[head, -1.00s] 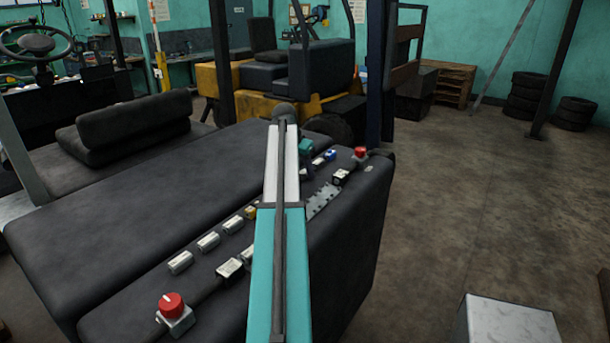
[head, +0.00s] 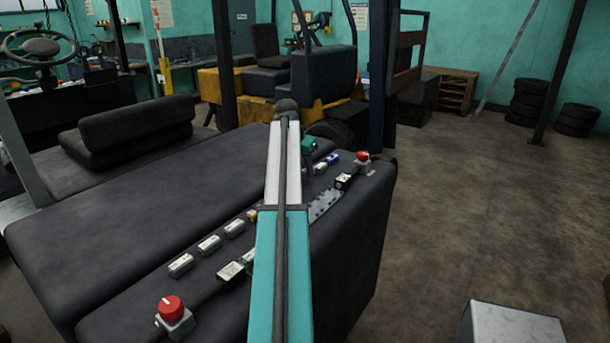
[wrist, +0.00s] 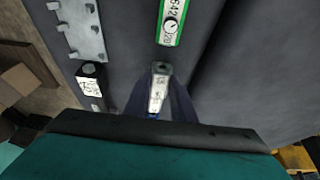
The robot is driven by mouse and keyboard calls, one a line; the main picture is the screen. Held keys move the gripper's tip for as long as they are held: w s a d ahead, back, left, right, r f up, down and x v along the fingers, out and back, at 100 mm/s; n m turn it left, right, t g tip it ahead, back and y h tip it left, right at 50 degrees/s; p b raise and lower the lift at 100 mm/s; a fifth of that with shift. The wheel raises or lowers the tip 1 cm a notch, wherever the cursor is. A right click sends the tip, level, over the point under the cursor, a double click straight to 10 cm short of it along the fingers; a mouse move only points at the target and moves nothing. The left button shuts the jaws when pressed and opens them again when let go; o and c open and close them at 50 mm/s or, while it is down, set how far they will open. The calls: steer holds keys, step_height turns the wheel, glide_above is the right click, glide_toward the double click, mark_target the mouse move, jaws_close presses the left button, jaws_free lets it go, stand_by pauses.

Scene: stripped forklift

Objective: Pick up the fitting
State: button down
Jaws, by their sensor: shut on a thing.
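The fitting (wrist: 159,88) is a small silver-white piece with printed marks and a dark hole at one end. In the wrist view it sits between the two dark fingers of my gripper (wrist: 158,103), which is shut on it. A bit of blue shows at its near end. In the head view a small silver piece (head: 320,167) with a blue end lies just below the teal body of my gripper (head: 309,144). My arm hides part of that area. I cannot tell whether the fitting is clear of the dark surface.
A green-framed gauge piece (wrist: 172,20), a metal bracket (wrist: 80,28) and a black labelled block (wrist: 92,78) lie close by. Open floor (head: 470,200) is to the right.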

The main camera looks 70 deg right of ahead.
steer(key=shift+r+b, duration=0.3)
steer(key=shift+r, duration=0.3)
steer(key=s+a+b, duration=0.1)
steer(key=s+a, duration=0.2)
steer(key=a, duration=0.1)
steer(key=s+a+b, duration=0.2)
steer(key=a, duration=0.1)
steer(key=s+a+r+b, duration=0.1)
steer(key=s+a, duration=0.2)
steer(key=a, duration=0.1)
steer(key=shift+s+a+r, duration=0.1)
steer(key=shift+s+a, duration=0.25)
steer(key=shift+s+a+r+b, duration=0.2)
steer(key=shift+s+a+b, duration=0.15)
steer(key=shift+s+a, duration=0.2)
